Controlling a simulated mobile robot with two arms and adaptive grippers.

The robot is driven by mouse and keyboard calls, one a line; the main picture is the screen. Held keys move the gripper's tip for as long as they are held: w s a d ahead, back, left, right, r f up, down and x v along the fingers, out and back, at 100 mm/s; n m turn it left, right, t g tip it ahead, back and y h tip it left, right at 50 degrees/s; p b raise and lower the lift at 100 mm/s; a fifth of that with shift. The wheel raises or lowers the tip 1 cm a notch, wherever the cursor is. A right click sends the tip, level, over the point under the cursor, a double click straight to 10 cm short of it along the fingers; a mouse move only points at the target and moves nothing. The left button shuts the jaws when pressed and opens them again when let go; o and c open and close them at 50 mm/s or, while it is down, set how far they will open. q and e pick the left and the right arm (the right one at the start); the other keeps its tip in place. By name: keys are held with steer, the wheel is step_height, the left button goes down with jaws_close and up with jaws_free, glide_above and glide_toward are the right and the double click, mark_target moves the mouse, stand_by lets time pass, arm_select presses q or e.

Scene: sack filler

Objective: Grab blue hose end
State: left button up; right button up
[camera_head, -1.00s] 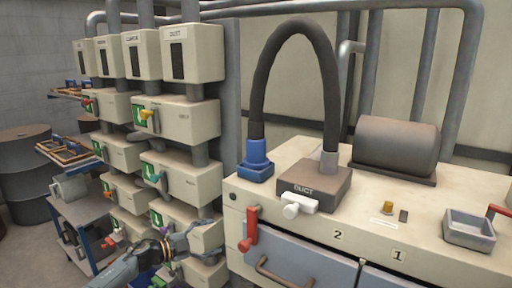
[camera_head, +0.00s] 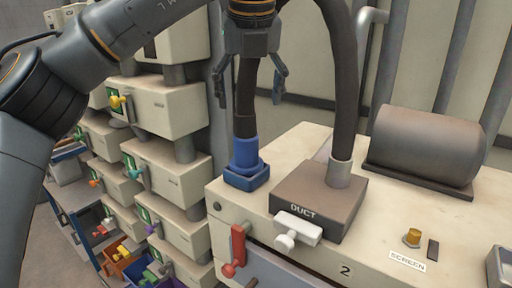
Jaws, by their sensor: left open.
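The blue hose end (camera_head: 245,160) stands upright on the left front corner of the cream machine top (camera_head: 300,150). A dark hose (camera_head: 343,80) rises from it, arches out of the top of the view and comes down into the brown block marked DUCT (camera_head: 318,195). My left gripper (camera_head: 250,98) points down above the blue end. Its two fingers are open, one on each side of the dark hose, which passes between or behind them. The fingertips are above the blue part and do not visibly touch it. My right gripper is not in view.
A white handle (camera_head: 297,229) and a red lever (camera_head: 237,250) stick out at the machine's front. A brown cylinder (camera_head: 425,148) lies at the back right. Cream cabinets with coloured valves (camera_head: 165,110) stand close on the left. The machine top between block and cylinder is clear.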

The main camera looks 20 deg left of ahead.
mark_target(245, 128)
arm_select(q)
steer(key=x, duration=0.3)
steer(key=s+x, duration=0.1)
steer(key=x, duration=0.1)
steer(key=shift+a+f, duration=0.2)
steer(key=shift+a, duration=0.2)
steer(key=x, duration=0.2)
steer(key=shift+w+f+p, duration=0.2)
steer(key=shift+w+p, duration=0.15)
steer(key=shift+p, duration=0.05)
steer(key=p+x, duration=0.1)
steer(key=x, duration=0.3)
steer(key=shift+w+a+p, duration=0.1)
steer(key=shift+w+p, duration=0.3)
steer(key=shift+w, duration=0.05)
steer(key=shift+f, duration=0.1)
steer(key=shift+s+y, duration=0.1)
steer(key=shift+y, duration=0.2)
steer(key=shift+c, duration=1.3)
steer(key=c, duration=1.1)
steer(key=shift+c, duration=0.5)
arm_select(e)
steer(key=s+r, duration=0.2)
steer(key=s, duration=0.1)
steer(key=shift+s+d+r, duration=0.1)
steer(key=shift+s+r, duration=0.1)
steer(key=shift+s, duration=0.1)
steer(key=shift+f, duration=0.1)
